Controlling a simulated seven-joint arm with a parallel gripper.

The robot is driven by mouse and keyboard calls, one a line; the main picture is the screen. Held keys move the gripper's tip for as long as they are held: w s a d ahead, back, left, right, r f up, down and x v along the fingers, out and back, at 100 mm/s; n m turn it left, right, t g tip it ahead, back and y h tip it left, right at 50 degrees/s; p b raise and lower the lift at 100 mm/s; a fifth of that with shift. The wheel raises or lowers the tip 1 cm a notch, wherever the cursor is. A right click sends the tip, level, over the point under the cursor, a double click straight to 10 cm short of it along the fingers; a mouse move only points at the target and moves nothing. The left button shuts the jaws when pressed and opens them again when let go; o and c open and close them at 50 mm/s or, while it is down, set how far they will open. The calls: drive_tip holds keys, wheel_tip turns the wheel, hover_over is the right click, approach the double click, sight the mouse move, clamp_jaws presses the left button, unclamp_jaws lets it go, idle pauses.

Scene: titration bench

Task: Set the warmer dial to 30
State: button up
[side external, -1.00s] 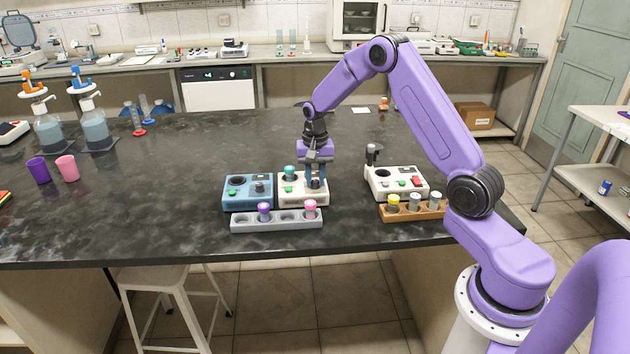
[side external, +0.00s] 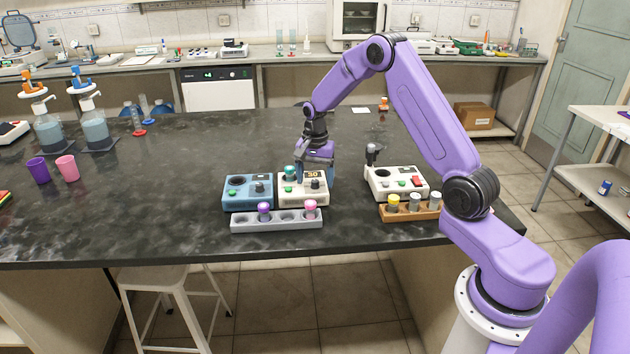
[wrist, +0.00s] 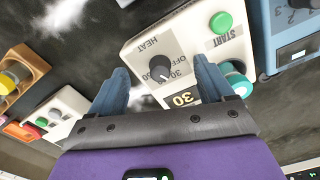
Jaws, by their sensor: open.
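The warmer is the white box (side external: 290,200) in the middle of the bench, and it also shows in the wrist view (wrist: 193,22). Its black dial (wrist: 161,67) sits on a grey panel marked HEAT, OFF and 30. Its display (wrist: 184,98) reads 30, and the same 30 shows in the side view (side external: 313,174). A teal-capped vial (side external: 289,172) stands in the warmer. My gripper (wrist: 160,75) is open, its two blue fingers on either side of the dial in the wrist view and apart from it. In the side view my gripper (side external: 316,165) is just above and behind the warmer.
A blue device (side external: 247,192) stands close on the left. A white device with a red switch (side external: 397,183) is on the right. A grey rack (side external: 276,225) with purple and pink caps and a wooden rack (side external: 409,215) with vials stand in front.

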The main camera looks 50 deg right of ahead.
sight(315, 181)
drive_tip(key=shift+r, duration=0.1)
drive_tip(key=shift+r, duration=3.4)
drive_tip(key=shift+a, duration=0.1)
